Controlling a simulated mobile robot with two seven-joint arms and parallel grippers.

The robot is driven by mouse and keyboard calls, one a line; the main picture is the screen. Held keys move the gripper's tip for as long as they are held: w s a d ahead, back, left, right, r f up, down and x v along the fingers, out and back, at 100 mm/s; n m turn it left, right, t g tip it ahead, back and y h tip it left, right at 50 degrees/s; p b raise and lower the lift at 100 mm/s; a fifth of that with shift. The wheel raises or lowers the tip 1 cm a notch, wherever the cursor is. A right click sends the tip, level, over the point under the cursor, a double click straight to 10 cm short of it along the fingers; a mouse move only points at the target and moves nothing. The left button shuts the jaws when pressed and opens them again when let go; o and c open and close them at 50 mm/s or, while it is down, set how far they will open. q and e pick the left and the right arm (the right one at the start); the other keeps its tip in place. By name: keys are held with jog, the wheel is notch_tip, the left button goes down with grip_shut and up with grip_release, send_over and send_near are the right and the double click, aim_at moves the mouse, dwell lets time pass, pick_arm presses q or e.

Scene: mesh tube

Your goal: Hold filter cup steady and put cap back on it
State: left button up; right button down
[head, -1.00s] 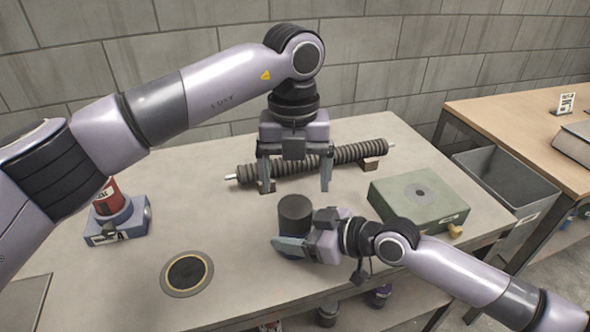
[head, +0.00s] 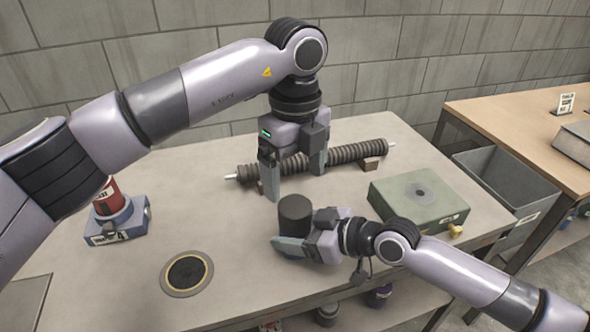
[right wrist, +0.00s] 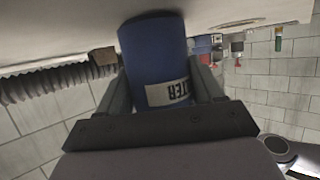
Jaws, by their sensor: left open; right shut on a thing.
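The filter cup is blue with a white label in the right wrist view (right wrist: 155,60). My right gripper (head: 277,247) is shut on it from the right side, low down near the table; its fingers flank it in the right wrist view. A dark grey ribbed-looking cylinder, apparently the cap (head: 295,213), sits upright on top of the cup. The joint between them is hidden by my right gripper, so I cannot tell how well it is seated. My left gripper (head: 295,187) points down, open and empty, just above the cap with its fingers turned diagonally.
A ribbed hose on a rod (head: 345,155) lies behind on blocks. A green box (head: 400,205) stands right, a blue fixture with a red can (head: 125,228) left. A dark ringed disc (head: 187,272) lies front left. A grey bin (head: 500,180) stands beyond the table's right edge.

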aim_at(295, 205)
pick_arm(q)
notch_tip(295, 205, down, 8)
jog(key=shift+f, duration=0.1)
dwell(0.4)
jog(key=c, duration=1.1)
jog(key=shift+o, duration=0.2)
jog(key=shift+m, duration=1.7)
jog(key=o, duration=1.2)
jog(key=shift+c, duration=0.2)
